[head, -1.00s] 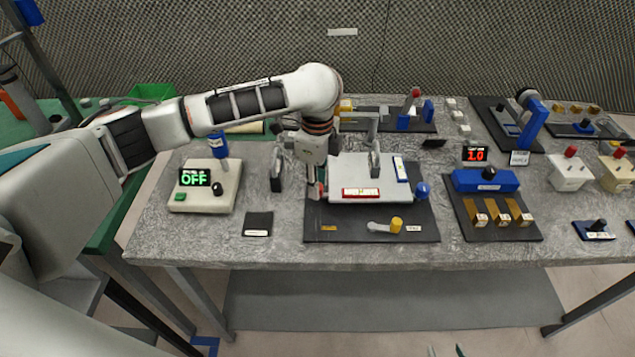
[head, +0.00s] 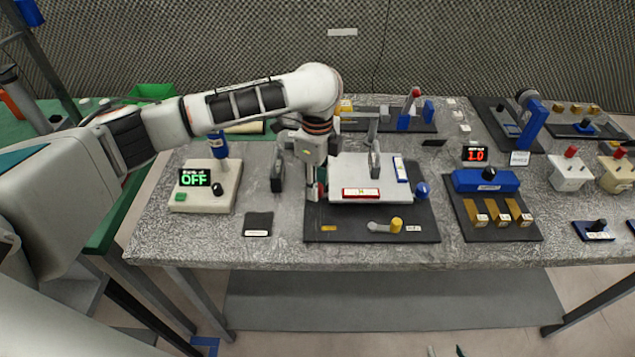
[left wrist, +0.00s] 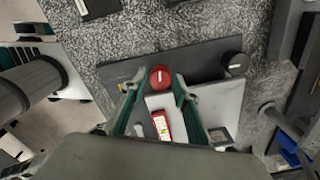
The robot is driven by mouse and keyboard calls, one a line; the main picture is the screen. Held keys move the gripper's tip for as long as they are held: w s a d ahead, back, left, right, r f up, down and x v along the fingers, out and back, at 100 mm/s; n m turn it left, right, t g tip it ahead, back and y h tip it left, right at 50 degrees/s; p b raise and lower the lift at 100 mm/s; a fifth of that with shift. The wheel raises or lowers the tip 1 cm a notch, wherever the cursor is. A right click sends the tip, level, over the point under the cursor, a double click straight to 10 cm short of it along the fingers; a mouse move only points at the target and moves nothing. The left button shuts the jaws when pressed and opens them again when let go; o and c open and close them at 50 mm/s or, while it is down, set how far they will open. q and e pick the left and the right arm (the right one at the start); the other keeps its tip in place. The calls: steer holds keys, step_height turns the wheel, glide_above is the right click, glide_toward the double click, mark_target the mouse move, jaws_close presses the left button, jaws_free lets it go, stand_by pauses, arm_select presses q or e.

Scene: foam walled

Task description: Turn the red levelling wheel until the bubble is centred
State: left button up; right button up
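The red levelling wheel (left wrist: 160,77) shows in the left wrist view, at the edge of the white levelling plate (left wrist: 228,100). The same plate (head: 346,176) stands on a dark base in the head view. Fingertips of my right gripper (head: 445,351) show apart at the head view's bottom edge.
A blue knob (head: 421,190) is at the plate's right and a yellow-knobbed lever (head: 396,225) in front. A blue device with brass blocks (head: 486,181) is right. The table's front strip is clear.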

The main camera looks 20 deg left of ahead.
arm_select(q)
step_height(320, 180, up, 12)
stand_by(0.5)
stand_by(0.4)
